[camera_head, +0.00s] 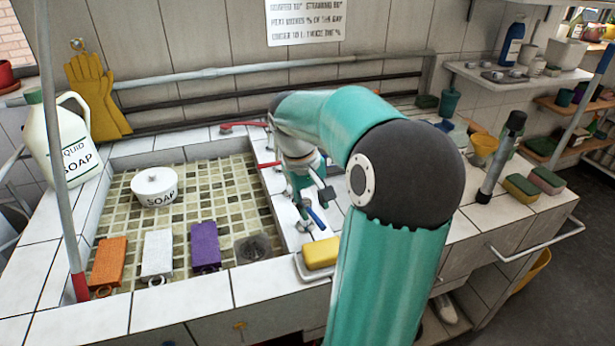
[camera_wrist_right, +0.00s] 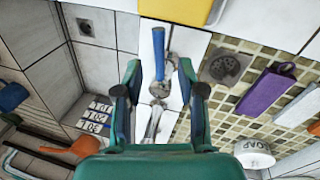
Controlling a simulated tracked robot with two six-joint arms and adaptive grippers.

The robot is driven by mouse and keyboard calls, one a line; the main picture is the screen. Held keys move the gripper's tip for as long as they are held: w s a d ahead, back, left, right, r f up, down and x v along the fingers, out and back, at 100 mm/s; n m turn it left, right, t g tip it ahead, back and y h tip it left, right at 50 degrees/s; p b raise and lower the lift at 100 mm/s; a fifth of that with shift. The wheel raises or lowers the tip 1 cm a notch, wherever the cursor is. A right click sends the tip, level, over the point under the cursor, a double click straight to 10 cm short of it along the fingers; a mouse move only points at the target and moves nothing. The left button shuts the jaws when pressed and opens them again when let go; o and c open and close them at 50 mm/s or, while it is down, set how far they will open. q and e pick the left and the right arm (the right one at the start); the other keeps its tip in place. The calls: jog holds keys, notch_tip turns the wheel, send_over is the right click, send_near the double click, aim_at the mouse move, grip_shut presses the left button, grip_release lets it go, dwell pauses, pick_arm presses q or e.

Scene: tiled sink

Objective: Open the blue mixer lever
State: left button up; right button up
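The blue mixer lever (camera_head: 316,217) shows just below my right gripper (camera_head: 312,203) on the tiled ledge right of the basin. In the wrist view the blue lever (camera_wrist_right: 158,50) points up the picture from its metal tap body (camera_wrist_right: 159,89). My right gripper (camera_wrist_right: 160,75) is open, with one finger on each side of the lever in the picture. I see a gap between each finger and the lever; contact is not visible. The right arm hides part of the tap in the head view. My left gripper is in neither view.
A yellow sponge (camera_head: 321,253) lies in front of the tap. A red lever (camera_head: 242,126) is at the back ledge. The tiled basin (camera_head: 225,176) holds a white soap pot (camera_head: 155,187) and orange, white and purple blocks.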

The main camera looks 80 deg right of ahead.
notch_tip(320, 180, up, 9)
jog(key=w+a, duration=0.1)
jog(key=shift+w, duration=0.2)
jog(key=shift+f, duration=0.15)
